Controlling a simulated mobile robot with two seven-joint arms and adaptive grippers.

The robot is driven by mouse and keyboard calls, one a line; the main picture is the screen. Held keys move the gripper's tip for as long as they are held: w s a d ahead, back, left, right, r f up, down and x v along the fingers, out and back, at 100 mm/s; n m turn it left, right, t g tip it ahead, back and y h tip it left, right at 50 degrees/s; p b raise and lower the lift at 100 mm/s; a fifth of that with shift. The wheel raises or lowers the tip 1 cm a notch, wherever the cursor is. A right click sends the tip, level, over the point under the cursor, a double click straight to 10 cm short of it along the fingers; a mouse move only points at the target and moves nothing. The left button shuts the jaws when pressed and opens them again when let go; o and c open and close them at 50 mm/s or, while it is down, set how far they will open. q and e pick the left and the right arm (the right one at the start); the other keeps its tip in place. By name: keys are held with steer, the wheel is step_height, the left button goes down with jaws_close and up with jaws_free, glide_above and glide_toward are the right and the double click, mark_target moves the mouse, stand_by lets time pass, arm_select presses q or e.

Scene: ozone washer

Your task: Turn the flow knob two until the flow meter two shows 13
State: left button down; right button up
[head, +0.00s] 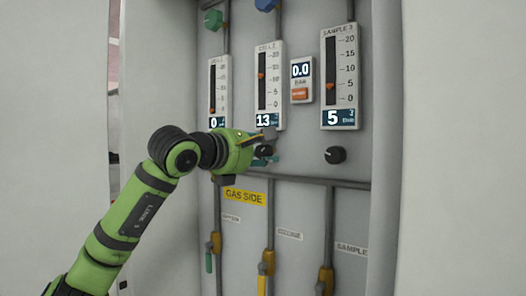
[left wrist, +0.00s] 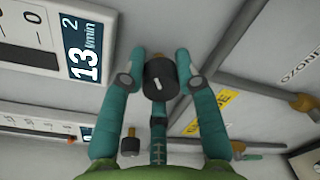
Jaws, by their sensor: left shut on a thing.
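Flow meter two (head: 276,65) is the middle gauge on the panel, and its display reads 13. The 13 also shows on its display in the left wrist view (left wrist: 85,62). Flow knob two (left wrist: 160,78) is a black round knob with a white mark, below that meter. My left gripper (head: 264,147) is shut on the knob, with one teal finger on each side of it in the left wrist view (left wrist: 161,62). In the head view the gripper partly hides the knob. My right gripper is in neither view.
The left meter (head: 223,80) reads 0 and the right meter (head: 353,65) reads 5. A black knob (head: 335,155) sits below the right meter. A small display box (head: 302,80) reads 0.0.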

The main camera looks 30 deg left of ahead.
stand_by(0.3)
arm_select(q)
steer(key=c, duration=0.9)
jaws_free()
steer(key=s+a, duration=0.1)
steer(key=s, duration=1.1)
steer(key=shift+r, duration=0.25)
